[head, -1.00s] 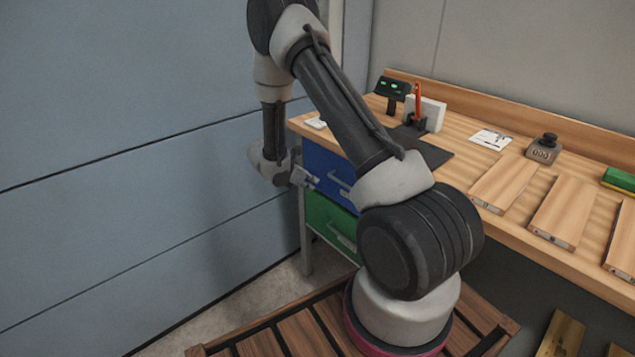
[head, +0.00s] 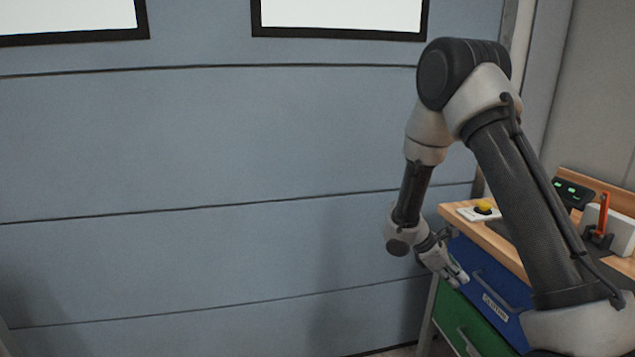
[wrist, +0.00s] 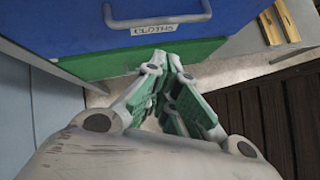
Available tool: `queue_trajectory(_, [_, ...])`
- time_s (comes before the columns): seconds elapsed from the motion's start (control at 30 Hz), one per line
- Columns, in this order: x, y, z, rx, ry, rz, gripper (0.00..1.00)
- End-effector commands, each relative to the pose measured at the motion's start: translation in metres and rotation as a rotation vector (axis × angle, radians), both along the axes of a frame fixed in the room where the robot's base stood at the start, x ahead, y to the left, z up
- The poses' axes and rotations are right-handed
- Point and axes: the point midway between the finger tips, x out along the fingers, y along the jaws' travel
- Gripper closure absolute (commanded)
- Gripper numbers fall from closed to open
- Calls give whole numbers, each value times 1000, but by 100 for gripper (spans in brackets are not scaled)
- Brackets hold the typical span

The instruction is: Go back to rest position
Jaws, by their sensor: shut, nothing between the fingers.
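My gripper (head: 455,272) is in front of the left end of the workbench, beside the blue drawer (head: 490,291). In the wrist view my gripper (wrist: 168,62) points at the drawer fronts, with its green-padded fingers together and nothing between them. The blue drawer carries a label reading "CLOTHS" and a grey handle, and it appears closed. The green drawer (head: 468,325) lies below it. In the wrist view the fingertips overlap the green front; I cannot tell whether they touch it.
A blue-grey panelled wall (head: 230,140) fills the left. Dark slatted decking (wrist: 275,115) shows at right.

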Motion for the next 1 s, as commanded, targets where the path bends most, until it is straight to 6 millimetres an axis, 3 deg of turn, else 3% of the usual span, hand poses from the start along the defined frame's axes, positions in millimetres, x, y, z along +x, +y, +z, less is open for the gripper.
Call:
queue_trajectory(0.03, [-14,-2,20,14,-43,-89,100])
queue_trajectory(0.27, [-81,-4,95,103,-215,-476,100])
queue_trajectory(0.4, [-127,4,142,203,-338,-718,100])
queue_trajectory(0.6, [-185,22,196,394,-505,-993,100])
queue_trajectory(0.8, [-229,38,238,613,-671,-1148,100])
queue_trajectory(1.0, [-250,37,273,753,-837,-1157,100])
